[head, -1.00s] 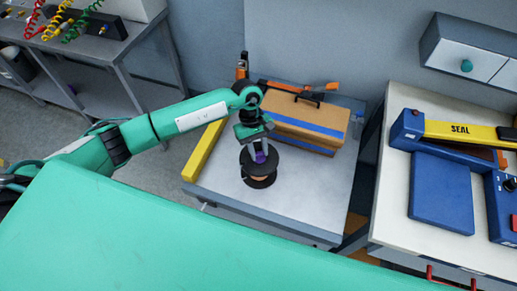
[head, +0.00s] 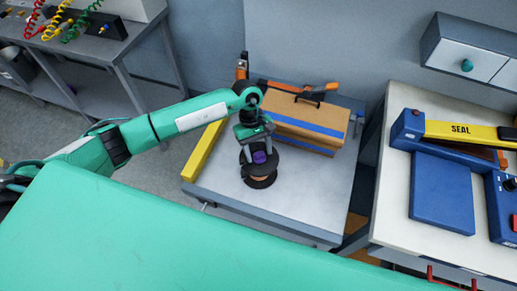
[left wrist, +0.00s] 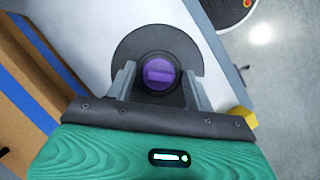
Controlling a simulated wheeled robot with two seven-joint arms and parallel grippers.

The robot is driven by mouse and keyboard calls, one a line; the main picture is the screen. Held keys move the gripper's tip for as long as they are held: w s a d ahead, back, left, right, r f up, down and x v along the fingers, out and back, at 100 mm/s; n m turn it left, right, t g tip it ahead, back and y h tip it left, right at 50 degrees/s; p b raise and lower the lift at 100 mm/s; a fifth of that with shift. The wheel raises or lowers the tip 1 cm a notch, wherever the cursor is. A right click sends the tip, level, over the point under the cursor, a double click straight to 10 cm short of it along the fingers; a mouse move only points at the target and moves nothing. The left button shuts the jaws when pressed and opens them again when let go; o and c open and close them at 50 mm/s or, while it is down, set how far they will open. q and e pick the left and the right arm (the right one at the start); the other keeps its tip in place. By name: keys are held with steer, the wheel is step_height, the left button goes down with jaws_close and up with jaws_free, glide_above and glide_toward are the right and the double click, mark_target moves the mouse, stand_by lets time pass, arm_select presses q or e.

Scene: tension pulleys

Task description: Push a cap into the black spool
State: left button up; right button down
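The black spool (head: 262,182) stands upright on the grey table, with a tan core between its two flanges. The left wrist view looks down on its upper flange (left wrist: 130,46). A purple cap (head: 259,157) is at the middle of the spool's top, and it also shows in the left wrist view (left wrist: 158,73). How deep the cap sits in the hole cannot be told. My left gripper (head: 256,149) points down over the spool. Its fingers (left wrist: 160,70) are apart, one on each side of the cap, with a gap visible. My right gripper is not in view.
A cardboard box (head: 308,122) with blue tape stands behind the spool on the grey table (head: 305,205). A yellow bar (head: 204,150) lies along the table's left edge. A white table with a blue and yellow sealer (head: 460,130) is to the right. The grey table's front right is clear.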

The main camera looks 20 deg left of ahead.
arm_select(q)
steer(key=shift+r, duration=0.1)
steer(key=b+v, duration=0.4)
steer(key=v, duration=0.9)
steer(key=shift+r, duration=0.35)
steer(key=shift+a, duration=0.1)
